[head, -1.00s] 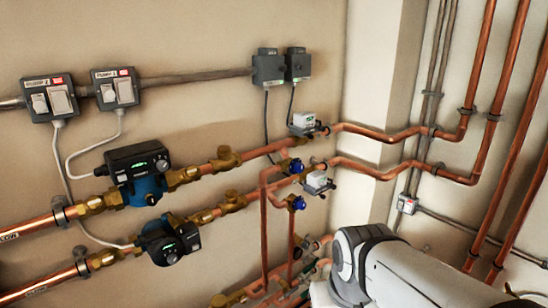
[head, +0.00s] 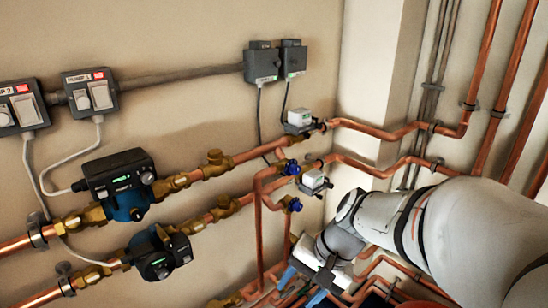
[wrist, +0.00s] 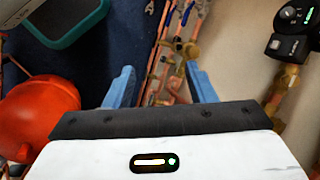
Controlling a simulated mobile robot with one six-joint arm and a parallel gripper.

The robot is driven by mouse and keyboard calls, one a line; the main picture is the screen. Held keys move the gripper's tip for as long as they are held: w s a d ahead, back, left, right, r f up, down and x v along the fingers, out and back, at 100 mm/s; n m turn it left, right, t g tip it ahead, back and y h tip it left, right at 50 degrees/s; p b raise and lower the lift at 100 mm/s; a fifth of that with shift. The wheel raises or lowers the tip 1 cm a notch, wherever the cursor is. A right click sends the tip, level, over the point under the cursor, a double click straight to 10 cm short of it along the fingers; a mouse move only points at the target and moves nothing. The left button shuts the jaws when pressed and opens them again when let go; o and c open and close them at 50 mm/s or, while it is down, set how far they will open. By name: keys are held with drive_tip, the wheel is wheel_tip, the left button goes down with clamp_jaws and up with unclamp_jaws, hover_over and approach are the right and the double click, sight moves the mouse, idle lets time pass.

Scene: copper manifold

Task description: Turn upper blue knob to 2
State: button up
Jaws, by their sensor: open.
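The upper blue knob (head: 292,167) sits on the copper pipework right of the pumps, below the upper white-topped actuator (head: 299,120). A lower blue knob (head: 294,204) sits below it, close to the second white-topped actuator (head: 314,181). The number marks on the knobs are too small to read. My gripper (head: 302,288) is open, with blue fingers pointing down, below and apart from both knobs. In the wrist view my gripper (wrist: 160,86) shows nothing held between its fingers. Pipes and a brass fitting (wrist: 188,50) lie beyond them.
Two pumps, the upper (head: 122,184) and the lower (head: 158,252), stand left of the knobs. Copper pipes run close around my gripper. A red rounded vessel (wrist: 38,118) shows at left in the wrist view. Wall switches (head: 90,93) are at upper left.

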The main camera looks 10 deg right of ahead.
drive_tip(key=w+a+r+m+y+p, duration=0.2)
drive_tip(key=w+r+m+y, duration=0.15)
drive_tip(key=w+m, duration=0.2)
drive_tip(key=m+t+y+p, duration=0.2)
drive_tip(key=m+t+p, duration=0.3)
drive_tip(key=m+t, duration=1)
approach(298, 171)
drive_tip(key=w+g, duration=0.1)
drive_tip(key=shift+m, duration=0.35)
drive_tip(key=x, duration=0.2)
drive_tip(key=p+x, duration=0.1)
drive_tip(key=x, duration=0.2)
drive_tip(key=p+x, duration=0.1)
drive_tip(key=x, duration=0.1)
drive_tip(key=shift+w+a+r, duration=0.2)
drive_tip(key=shift+a+r, duration=0.15)
drive_tip(key=shift+a, duration=0.05)
